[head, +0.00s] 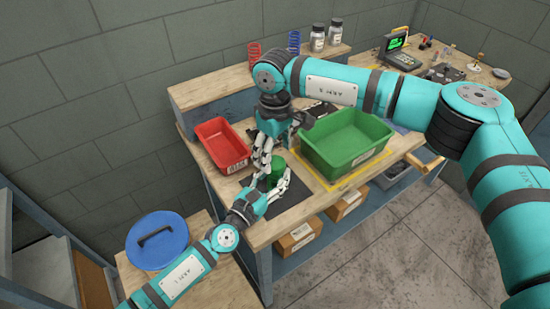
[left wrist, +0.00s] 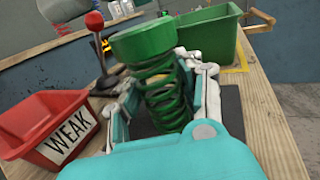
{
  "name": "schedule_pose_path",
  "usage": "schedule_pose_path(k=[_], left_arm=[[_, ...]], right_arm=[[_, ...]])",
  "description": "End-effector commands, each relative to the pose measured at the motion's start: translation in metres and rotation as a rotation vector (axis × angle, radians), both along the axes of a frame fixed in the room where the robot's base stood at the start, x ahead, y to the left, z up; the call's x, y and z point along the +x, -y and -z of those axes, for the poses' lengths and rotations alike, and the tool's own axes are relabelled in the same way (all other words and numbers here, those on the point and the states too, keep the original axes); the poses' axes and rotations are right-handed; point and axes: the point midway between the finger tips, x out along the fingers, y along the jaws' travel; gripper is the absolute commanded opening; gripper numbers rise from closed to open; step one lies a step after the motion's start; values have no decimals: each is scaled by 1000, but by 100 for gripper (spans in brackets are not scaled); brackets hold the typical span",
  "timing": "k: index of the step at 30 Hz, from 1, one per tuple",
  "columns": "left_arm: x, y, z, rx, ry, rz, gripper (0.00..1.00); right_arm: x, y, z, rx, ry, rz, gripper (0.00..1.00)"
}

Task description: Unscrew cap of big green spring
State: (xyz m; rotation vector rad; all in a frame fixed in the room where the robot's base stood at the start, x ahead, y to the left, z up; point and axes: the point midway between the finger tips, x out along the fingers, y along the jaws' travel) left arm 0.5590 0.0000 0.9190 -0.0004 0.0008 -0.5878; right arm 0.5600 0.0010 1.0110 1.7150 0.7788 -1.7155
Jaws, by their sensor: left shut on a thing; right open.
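The big green spring (left wrist: 165,95) stands upright in the left wrist view, with its wide green cap (left wrist: 143,41) on top. In the head view the green cap (head: 278,162) shows small, partly hidden by fingers. My left gripper (head: 273,187) reaches in from the lower left and is shut around the spring's coils, below the cap. My right gripper (head: 261,157) points down from above, its fingers open, just left of the cap. I cannot tell whether it touches the cap. The spring's base is hidden.
A red bin (head: 238,165), labelled WEAK in the left wrist view, stands left of the spring. A green bin (head: 335,166) stands to the right. A red-knobbed lever (left wrist: 95,22) rises behind the spring. A blue lid (head: 170,246) lies on a lower surface at left.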

Motion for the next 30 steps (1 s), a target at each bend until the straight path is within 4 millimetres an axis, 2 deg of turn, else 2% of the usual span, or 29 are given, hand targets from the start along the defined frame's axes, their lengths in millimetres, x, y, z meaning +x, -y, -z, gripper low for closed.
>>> schedule_pose_path(k=[2, 6, 11, 30], left_arm=[[1, 0, 0, 0, 1, -1, 0], [1, -1, -1, 0, 1, -1, 0], [1, -1, -1, 0, 2, -1, 0], [1, 0, -1, 0, 2, -1, 0]], right_arm=[[0, 0, -7, 1, 2, 0, 67], [0, 0, -8, 0, 0, 48, 67], [-1, -1, -10, 0, -1, 278, 67], [-1, -3, -25, 0, -1, 1849, 67]])
